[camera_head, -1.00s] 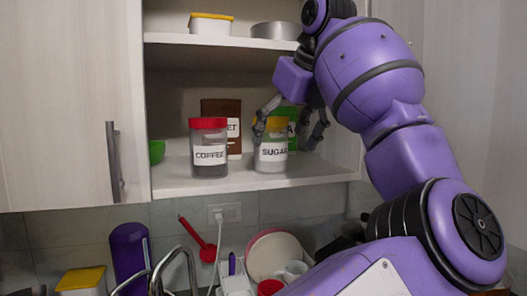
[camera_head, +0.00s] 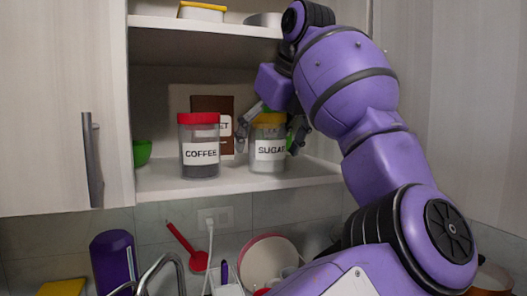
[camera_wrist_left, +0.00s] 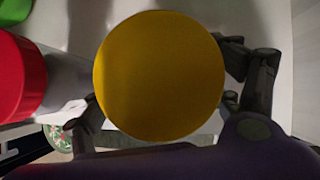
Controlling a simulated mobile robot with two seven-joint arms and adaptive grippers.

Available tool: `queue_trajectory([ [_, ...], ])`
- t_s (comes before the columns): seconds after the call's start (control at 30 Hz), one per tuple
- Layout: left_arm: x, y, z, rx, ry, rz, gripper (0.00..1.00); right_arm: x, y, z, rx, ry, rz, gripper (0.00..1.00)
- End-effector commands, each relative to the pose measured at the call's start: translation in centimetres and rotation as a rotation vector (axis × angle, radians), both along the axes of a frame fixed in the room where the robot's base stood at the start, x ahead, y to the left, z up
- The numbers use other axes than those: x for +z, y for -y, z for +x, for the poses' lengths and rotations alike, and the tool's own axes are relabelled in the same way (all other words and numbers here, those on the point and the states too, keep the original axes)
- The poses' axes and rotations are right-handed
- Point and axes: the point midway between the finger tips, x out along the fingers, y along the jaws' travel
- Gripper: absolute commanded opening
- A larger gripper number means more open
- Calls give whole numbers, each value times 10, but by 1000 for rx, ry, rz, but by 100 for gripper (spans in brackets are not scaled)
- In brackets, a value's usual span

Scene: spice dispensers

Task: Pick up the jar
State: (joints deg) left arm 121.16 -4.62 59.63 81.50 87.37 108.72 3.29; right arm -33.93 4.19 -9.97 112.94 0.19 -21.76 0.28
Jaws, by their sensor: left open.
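A clear jar labelled SUGAR (camera_head: 268,152) with a yellow lid stands upright on the cabinet's lower shelf. A jar labelled COFFEE (camera_head: 199,155) with a red lid stands to its left. My left gripper (camera_head: 271,134) is open, its fingers on either side of the sugar jar near the lid. In the left wrist view the yellow lid (camera_wrist_left: 160,75) fills the middle between the fingers, and the red lid (camera_wrist_left: 18,78) shows at the left. Whether the fingers touch the jar cannot be told. My right gripper is not in view.
A brown box (camera_head: 213,104) stands behind the jars, and a green bowl (camera_head: 141,152) sits at the shelf's left. The upper shelf (camera_head: 190,24) is above my gripper. The open cabinet door (camera_head: 45,110) is at the left. Dishes (camera_head: 263,258) stand below.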

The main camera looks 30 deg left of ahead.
Motion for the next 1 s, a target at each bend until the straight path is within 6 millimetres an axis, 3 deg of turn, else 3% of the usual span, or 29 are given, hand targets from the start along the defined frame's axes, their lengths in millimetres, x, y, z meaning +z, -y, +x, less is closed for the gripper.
queue_trajectory([
  [0.07, -1, 0, 0, 0, -2, 0, 76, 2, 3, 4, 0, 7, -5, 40],
  [0.57, 0, 0, 0, 1, -2, 0, 11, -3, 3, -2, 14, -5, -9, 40],
  [1.0, 14, -5, -8, 6, 6, 2, 10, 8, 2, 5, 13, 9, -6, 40],
])
